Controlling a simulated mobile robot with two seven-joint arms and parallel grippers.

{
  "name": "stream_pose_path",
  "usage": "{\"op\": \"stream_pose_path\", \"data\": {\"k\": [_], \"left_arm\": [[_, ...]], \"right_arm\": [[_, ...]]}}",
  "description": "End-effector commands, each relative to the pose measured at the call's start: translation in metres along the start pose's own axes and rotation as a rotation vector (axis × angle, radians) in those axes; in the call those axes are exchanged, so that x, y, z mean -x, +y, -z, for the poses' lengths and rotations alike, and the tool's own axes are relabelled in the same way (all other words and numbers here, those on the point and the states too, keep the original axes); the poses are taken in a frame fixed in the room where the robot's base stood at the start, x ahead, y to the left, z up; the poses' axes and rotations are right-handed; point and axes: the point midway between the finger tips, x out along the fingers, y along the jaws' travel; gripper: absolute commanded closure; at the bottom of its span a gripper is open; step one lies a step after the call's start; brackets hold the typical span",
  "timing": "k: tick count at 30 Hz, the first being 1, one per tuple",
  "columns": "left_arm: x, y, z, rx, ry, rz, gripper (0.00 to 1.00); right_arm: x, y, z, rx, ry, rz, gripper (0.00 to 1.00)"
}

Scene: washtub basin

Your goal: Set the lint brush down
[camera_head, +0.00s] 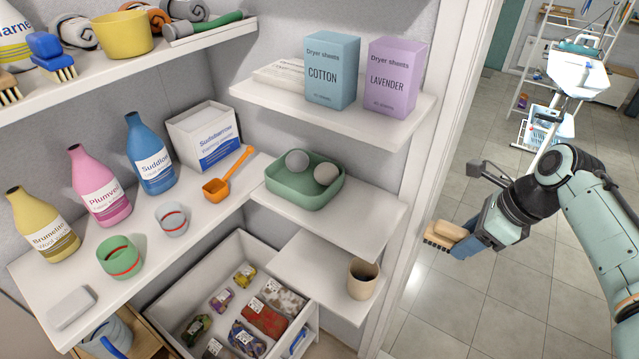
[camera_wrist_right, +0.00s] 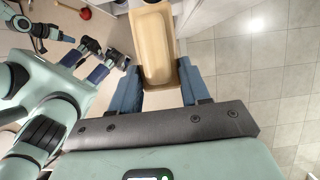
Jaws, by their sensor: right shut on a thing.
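The lint brush (camera_head: 444,236) has a pale wooden back and dark bristles. In the head view it is at the right, in the air over the tiled floor. My right gripper (camera_head: 462,241) is shut on it. In the right wrist view the brush's wooden back (camera_wrist_right: 153,48) is between the two blue fingers, and its bristles are hidden beneath. My left gripper is outside the head view. Parts of my arms show at the left of the wrist view, too small to tell the left jaws' state.
A low shelf (camera_head: 318,278) at the corner holds a tan cup (camera_head: 362,278) at its right, with bare room beside it. Above it, a shelf (camera_head: 385,212) bears a green tray (camera_head: 300,197) with two balls. A drawer (camera_head: 174,328) stands open below. A door frame edge (camera_head: 425,150) separates shelves and brush.

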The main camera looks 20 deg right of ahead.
Motion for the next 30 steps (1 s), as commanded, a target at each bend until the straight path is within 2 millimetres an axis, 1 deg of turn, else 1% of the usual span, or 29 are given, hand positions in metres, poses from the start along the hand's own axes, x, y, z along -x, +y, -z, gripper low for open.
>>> {"op": "stream_pose_path", "data": {"k": [1, 2, 5, 8, 9, 15, 18, 21, 26, 29, 30], "left_arm": [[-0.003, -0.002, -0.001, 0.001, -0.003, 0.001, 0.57], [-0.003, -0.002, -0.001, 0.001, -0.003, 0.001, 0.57], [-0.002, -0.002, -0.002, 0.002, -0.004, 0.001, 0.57], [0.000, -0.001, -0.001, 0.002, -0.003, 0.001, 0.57], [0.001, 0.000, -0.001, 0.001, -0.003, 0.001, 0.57], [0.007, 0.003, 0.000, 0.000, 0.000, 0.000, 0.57], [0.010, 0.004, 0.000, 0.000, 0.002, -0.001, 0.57], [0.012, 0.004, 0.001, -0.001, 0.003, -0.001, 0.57], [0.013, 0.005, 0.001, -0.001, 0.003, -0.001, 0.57], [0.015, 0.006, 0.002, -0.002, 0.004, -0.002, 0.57], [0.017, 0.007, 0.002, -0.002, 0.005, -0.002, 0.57]], "right_arm": [[-0.001, 0.004, 0.005, -0.004, -0.004, 0.001, 0.86], [-0.001, 0.005, 0.006, -0.006, -0.005, 0.001, 0.86], [-0.005, 0.006, -0.001, -0.005, -0.006, -0.001, 0.86], [-0.013, 0.006, -0.022, -0.004, -0.007, -0.002, 0.86], [-0.018, 0.006, -0.033, -0.003, -0.006, -0.004, 0.86], [-0.037, 0.005, -0.083, -0.004, -0.006, -0.002, 0.86], [-0.045, 0.004, -0.101, -0.006, -0.006, -0.001, 0.86], [-0.049, 0.004, -0.112, -0.007, -0.005, 0.000, 0.86], [-0.053, 0.004, -0.120, -0.009, -0.005, 0.001, 0.86], [-0.057, 0.004, -0.131, -0.006, -0.006, -0.001, 0.86], [-0.060, 0.004, -0.137, -0.006, -0.006, -0.002, 0.86]]}}
